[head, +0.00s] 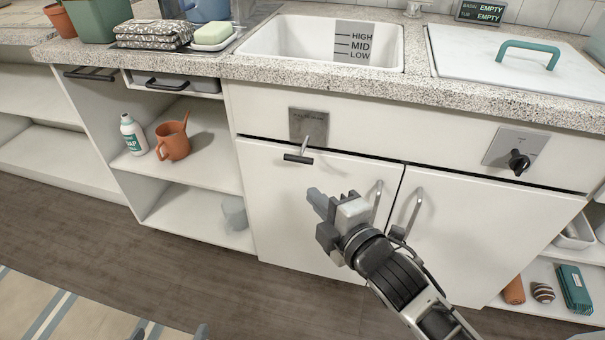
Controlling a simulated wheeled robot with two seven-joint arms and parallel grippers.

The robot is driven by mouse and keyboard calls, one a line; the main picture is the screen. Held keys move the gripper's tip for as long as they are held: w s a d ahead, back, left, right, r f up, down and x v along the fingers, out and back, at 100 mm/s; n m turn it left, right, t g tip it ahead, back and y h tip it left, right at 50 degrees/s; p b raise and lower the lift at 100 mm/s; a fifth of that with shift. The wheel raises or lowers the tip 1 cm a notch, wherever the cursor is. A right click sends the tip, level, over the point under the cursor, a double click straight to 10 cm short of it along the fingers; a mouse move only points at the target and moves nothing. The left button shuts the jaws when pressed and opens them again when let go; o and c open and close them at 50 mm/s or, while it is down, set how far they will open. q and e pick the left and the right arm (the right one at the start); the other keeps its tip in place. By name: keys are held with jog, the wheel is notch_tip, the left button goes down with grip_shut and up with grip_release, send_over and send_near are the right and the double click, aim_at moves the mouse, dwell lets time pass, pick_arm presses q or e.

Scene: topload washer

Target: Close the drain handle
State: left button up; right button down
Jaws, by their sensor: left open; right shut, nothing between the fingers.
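The drain handle (299,158) is a dark crossbar on a light stem. It sticks out and down from a square metal plate (309,124) on the white cabinet front below the basin. My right gripper (314,196) is shut and empty, a little below and to the right of the handle, apart from it in the picture. Its depth from the cabinet door is hard to judge. Only the tips of my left gripper (168,334) show at the bottom edge, spread apart, far below and left of the handle.
The basin (320,42) has a HIGH/MID/LOW level mark. A lidded tub (510,65) and black knob (518,162) are at right. Two door handles (375,200) (413,212) stand out near my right gripper. Left shelves hold a bottle (133,135) and orange watering can (173,140).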

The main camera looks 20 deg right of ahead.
jog(key=b, duration=0.1)
send_near(292, 160)
jog(key=w+a, duration=0.2)
jog(key=a, duration=0.1)
pick_arm(q)
jog(key=shift+w+d+f+g+b, duration=0.15)
jog(key=shift+d+f, duration=0.05)
jog(key=shift+f, duration=0.65)
jog(key=shift+w+d+f+g+b, duration=0.15)
jog(key=shift+f, duration=0.65)
pick_arm(e)
jog(key=shift+w+d+f, duration=0.15)
jog(key=shift+w+d, duration=0.15)
jog(key=shift+w, duration=0.3)
jog(key=shift+w+d+f, duration=0.15)
jog(key=shift+w+d, duration=0.15)
jog(key=shift+w, duration=0.25)
jog(key=shift+w+d+f, duration=0.1)
jog(key=shift+w+d, duration=0.2)
jog(key=shift+w, duration=0.3)
